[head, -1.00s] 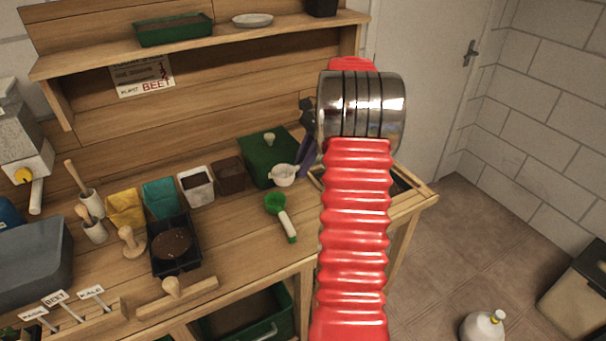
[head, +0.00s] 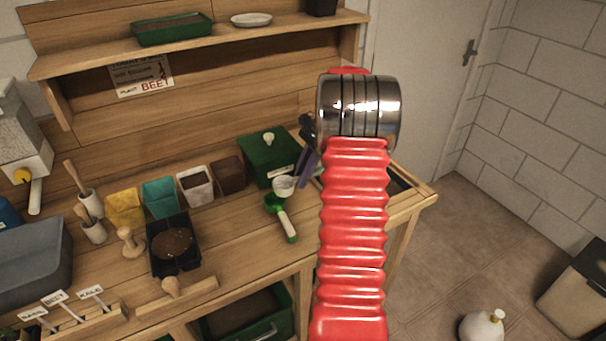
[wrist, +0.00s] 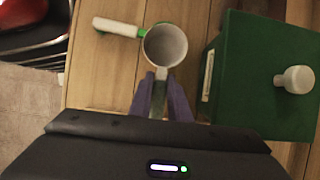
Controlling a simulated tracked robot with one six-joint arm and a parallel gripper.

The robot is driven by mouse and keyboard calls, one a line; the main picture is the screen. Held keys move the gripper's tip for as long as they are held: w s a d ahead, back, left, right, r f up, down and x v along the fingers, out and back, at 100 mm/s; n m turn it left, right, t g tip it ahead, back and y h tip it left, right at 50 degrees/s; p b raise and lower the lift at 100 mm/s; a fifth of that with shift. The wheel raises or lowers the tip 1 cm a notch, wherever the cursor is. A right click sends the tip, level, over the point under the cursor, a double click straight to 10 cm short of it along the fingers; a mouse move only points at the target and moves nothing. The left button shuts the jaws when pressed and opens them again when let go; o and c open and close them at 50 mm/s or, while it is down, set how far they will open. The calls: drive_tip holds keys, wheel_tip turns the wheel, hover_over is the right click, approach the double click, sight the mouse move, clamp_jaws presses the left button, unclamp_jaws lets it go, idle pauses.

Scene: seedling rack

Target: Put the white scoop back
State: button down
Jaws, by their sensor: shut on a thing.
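The white scoop (head: 285,187) is a small cup with a short handle. My gripper (head: 306,170) has purple fingers shut on its handle, left of my red arm. In the wrist view the scoop's empty-looking cup (wrist: 165,46) opens toward the camera, just beyond the fingertips of my gripper (wrist: 160,92). A green scoop with a white handle (head: 285,222) lies on the bench. The white scoop overlaps the green scoop's bowl in both views; I cannot tell the gap between them.
A green box (head: 262,160) with a white knob stands beside the white scoop; its side is close in the wrist view (wrist: 238,70). Several small pots, including a brown pot (head: 229,174), line the bench. Bare wood (head: 240,230) lies left of the green scoop.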

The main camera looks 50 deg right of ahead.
drive_tip(key=shift+f, duration=0.3)
drive_tip(key=c, duration=1.7)
unclamp_jaws()
drive_tip(key=shift+o, duration=0.2)
drive_tip(key=shift+r, duration=0.55)
drive_tip(key=v, duration=1.2)
